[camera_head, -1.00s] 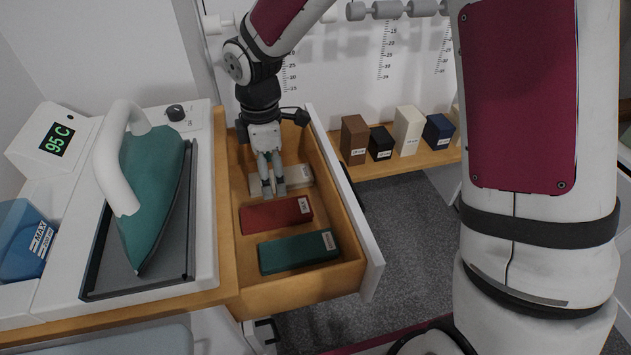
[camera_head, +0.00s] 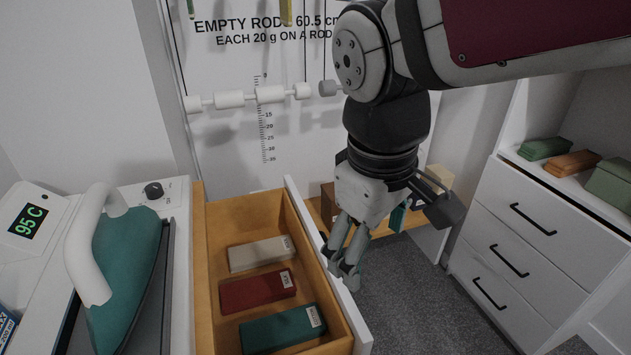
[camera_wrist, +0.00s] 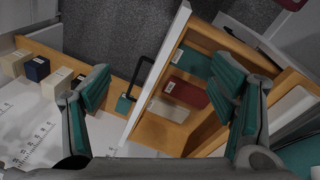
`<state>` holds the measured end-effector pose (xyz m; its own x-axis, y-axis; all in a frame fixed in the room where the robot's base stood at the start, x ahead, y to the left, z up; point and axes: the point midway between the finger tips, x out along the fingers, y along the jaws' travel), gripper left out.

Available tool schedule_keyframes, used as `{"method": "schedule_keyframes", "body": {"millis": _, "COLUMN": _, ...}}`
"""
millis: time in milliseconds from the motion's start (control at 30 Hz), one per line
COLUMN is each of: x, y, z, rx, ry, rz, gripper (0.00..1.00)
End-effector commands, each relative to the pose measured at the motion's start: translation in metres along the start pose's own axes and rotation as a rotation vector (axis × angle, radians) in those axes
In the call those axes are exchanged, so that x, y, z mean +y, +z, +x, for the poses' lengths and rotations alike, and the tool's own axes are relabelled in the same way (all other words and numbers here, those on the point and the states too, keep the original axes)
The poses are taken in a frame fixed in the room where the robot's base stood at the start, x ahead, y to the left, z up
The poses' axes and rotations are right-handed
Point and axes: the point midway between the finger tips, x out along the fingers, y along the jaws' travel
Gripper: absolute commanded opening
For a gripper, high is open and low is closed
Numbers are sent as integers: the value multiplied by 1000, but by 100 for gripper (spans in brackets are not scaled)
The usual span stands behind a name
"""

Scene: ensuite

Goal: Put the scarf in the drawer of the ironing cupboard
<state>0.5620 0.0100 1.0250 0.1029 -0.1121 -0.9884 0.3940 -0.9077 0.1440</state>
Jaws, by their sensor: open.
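The drawer (camera_head: 348,318) under the iron's worktop is pulled open. It holds three flat labelled pieces side by side: cream (camera_head: 262,254), red (camera_head: 258,291) and green (camera_head: 282,329). The labels are too small to read, so I cannot tell which, if any, is the scarf. In the wrist view the red piece (camera_wrist: 186,92), green piece (camera_wrist: 195,63) and cream piece (camera_wrist: 169,110) lie inside the drawer. My gripper (camera_head: 343,264) is open and empty. In the head view it appears over the drawer's white front; its fingers (camera_wrist: 163,88) frame the drawer in the wrist view.
A teal iron (camera_head: 125,262) stands on the worktop left of the drawer. Small blocks (camera_wrist: 37,70) stand on a low wooden shelf. A white chest (camera_head: 515,245) with handles stands right, with folded pieces (camera_head: 545,148) above. Grey floor (camera_head: 415,300) lies between.

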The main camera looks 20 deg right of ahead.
Motion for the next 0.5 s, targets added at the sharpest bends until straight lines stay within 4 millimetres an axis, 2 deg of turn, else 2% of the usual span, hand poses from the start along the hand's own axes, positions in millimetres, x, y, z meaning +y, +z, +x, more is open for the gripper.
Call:
{"method": "schedule_keyframes", "body": {"millis": 33, "x": -3, "y": 18, "z": -5, "rx": 21, "ry": -8, "rz": 78, "gripper": 78}}
{"method": "schedule_keyframes", "body": {"millis": 100, "x": -8, "y": 39, "z": -8, "rx": 39, "ry": -29, "rz": 179, "gripper": 78}}
{"method": "schedule_keyframes", "body": {"millis": 200, "x": -16, "y": 63, "z": -9, "rx": 58, "ry": -61, "rz": 295, "gripper": 78}}
{"method": "schedule_keyframes", "body": {"millis": 333, "x": -24, "y": 81, "z": -8, "rx": 74, "ry": -93, "rz": 388, "gripper": 78}}
{"method": "schedule_keyframes", "body": {"millis": 500, "x": -28, "y": 88, "z": -7, "rx": 77, "ry": -110, "rz": 427, "gripper": 78}}
